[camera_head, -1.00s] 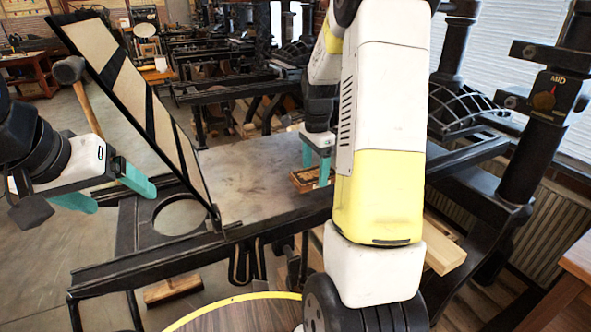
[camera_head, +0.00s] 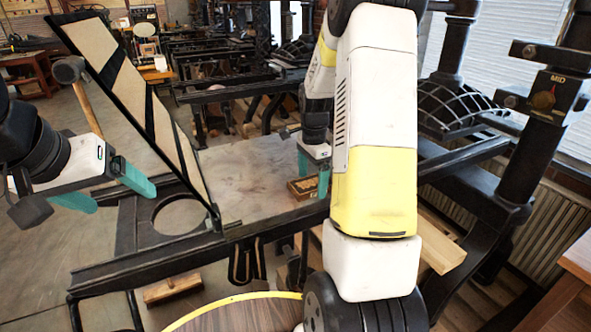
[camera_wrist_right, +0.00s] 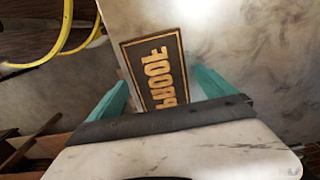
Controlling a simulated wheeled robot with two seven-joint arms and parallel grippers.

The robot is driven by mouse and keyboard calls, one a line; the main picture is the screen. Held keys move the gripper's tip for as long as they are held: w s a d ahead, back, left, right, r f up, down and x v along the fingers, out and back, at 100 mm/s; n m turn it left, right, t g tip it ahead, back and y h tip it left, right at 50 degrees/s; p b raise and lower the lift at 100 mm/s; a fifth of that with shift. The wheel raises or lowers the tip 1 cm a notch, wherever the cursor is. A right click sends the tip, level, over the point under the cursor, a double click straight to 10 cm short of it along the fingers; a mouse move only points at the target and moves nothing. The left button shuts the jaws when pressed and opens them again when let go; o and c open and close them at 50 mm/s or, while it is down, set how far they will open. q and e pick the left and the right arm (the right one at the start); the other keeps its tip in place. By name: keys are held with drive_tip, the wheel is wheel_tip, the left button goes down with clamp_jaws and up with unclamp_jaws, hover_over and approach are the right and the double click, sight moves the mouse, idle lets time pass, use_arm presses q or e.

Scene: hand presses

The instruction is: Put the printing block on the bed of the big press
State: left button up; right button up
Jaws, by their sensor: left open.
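The printing block (camera_head: 303,187), a dark-framed plate with raised wooden letters, appears to lie on the grey bed (camera_head: 240,180) of the big press, close to its near edge. In the right wrist view the block (camera_wrist_right: 157,72) reads "PROOF" and sits between the teal fingers, with a gap on each side. My right gripper (camera_head: 314,170) is open around the block, its fingers partly hidden behind my right arm. My left gripper (camera_head: 108,190) is open and empty, left of the tilted frame.
The tilted frame (camera_head: 135,100) rises at the bed's left end. A mallet (camera_head: 72,72) stands behind my left gripper. A round wooden top with a yellow rim (camera_head: 240,299) is in front. A dark press column (camera_head: 525,160) stands at right. The bed left of the block is bare.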

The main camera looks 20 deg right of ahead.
sight(312, 183)
wheel_tip(312, 183, up, 12)
drive_tip(key=s+a+r+n+t, duration=0.2)
drive_tip(key=s+a+n, duration=0.2)
drive_tip(key=s, duration=0.3)
drive_tip(key=s+a+r+n+t+y, duration=0.1)
drive_tip(key=s+a+r+n+t, duration=0.1)
drive_tip(key=s+a+n, duration=0.3)
drive_tip(key=s+a+r+n+t+y, duration=0.1)
drive_tip(key=s+a+r+n, duration=0.3)
drive_tip(key=s+n, duration=0.4)
drive_tip(key=shift+s+a+r+t, duration=0.25)
drive_tip(key=shift+s+t, duration=0.35)
drive_tip(key=shift+s, duration=0.3)
drive_tip(key=shift+d, duration=0.1)
